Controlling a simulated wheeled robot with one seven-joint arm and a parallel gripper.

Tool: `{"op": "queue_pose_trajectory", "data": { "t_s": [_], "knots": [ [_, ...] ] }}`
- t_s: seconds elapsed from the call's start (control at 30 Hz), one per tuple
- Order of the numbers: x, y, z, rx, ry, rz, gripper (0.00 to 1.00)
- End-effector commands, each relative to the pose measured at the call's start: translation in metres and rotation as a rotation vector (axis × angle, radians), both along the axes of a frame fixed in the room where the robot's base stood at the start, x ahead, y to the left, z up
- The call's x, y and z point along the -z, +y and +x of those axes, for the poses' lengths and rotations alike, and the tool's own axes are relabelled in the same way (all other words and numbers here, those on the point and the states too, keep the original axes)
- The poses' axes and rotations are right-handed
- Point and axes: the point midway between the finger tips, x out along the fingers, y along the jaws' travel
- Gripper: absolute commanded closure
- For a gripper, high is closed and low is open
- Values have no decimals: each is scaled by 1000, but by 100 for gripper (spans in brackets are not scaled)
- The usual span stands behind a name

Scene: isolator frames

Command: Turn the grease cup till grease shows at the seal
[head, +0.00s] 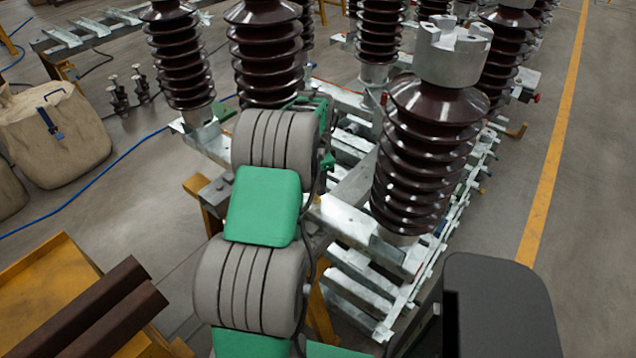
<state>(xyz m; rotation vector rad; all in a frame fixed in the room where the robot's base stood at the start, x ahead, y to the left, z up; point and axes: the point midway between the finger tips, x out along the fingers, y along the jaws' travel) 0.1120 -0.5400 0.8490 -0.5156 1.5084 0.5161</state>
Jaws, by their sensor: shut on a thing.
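I cannot make out the grease cup or its seal in the head view. My arm, with grey rounded joints and green covers, reaches up from the bottom centre towards the isolator frame (345,215). Its far end hides part of that frame, and my gripper is hidden behind it. Brown ribbed insulators stand on the galvanised steel frame. The nearest insulator (425,165) is to the right of my arm and has a grey metal cap (452,55) on top. Whether any grease shows cannot be seen.
More insulators (265,50) stand close behind my arm. A yellow stand with dark brown bars (85,315) is at lower left. A tan sack (50,135) and a blue hose (90,185) lie at left. The floor right of the frame, by the yellow line (556,150), is clear.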

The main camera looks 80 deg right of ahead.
Motion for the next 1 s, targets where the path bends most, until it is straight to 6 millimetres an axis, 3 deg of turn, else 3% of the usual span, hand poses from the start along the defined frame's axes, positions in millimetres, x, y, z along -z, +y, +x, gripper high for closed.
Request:
{"op": "queue_pose_trajectory", "data": {
  "t_s": [0.47,0.5,0.73,1.0],
  "knots": [
    [0,0,0,14,0,0,100],
    [0,0,0,14,0,0,65],
    [0,0,0,14,0,0,46],
    [-1,0,0,14,-1,-1,46]
  ]
}}
